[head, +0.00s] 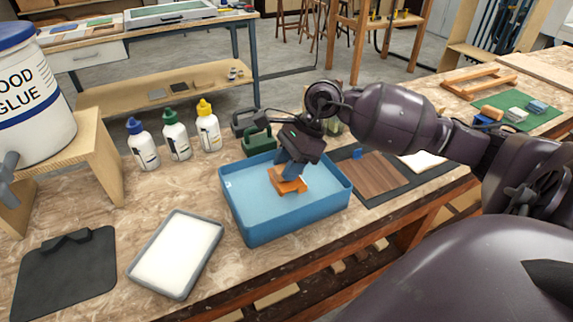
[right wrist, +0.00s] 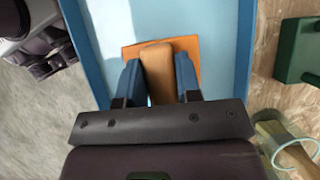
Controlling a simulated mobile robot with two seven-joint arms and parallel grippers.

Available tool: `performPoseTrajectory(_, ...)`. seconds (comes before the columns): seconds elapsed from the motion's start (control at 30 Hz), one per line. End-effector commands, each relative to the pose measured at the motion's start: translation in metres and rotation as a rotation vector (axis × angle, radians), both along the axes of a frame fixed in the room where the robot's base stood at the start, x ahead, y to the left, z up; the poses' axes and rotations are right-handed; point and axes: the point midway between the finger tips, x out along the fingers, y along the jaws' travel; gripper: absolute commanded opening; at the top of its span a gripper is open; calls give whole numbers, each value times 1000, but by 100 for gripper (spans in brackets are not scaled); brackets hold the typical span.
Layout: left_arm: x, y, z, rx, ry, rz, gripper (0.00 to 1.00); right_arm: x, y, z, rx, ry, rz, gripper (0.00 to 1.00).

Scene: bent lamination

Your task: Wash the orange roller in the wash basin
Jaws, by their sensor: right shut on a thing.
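The blue wash basin (head: 245,225) stands on the marbled bench top, with pale blue inside. My right gripper (head: 289,176) reaches down into it and is shut on the orange roller (head: 289,186). In the right wrist view, the blue fingers of my right gripper (right wrist: 160,80) stand either side of the roller's tan-orange handle (right wrist: 157,70). A flat, square orange part (right wrist: 186,45) shows beneath it, inside the basin walls (right wrist: 244,50). I cannot tell whether the roller touches the basin floor.
Blue-, green- and yellow-capped bottles (head: 176,135) stand behind the basin at left. A green block (head: 258,140) is just behind it. A grey-rimmed white tray (head: 175,253) and black mat (head: 66,275) lie left. A wood-grain sheet (head: 372,180) lies right. A glue bucket (head: 30,100) stands far left.

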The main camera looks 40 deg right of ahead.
Motion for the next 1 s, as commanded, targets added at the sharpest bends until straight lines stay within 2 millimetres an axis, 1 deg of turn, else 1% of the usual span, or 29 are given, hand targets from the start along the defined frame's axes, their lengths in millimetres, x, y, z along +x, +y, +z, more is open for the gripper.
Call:
performPoseTrajectory(0.73,-7,3,-15,11,28,-10,0,12,51,0,1,-2,3,10)
performPoseTrajectory(0.87,-8,2,-16,7,29,-7,0,14,57,0,1,-1,2,10)
performPoseTrajectory(1.0,-7,1,-16,2,28,-2,0,14,58,1,1,-1,1,10)
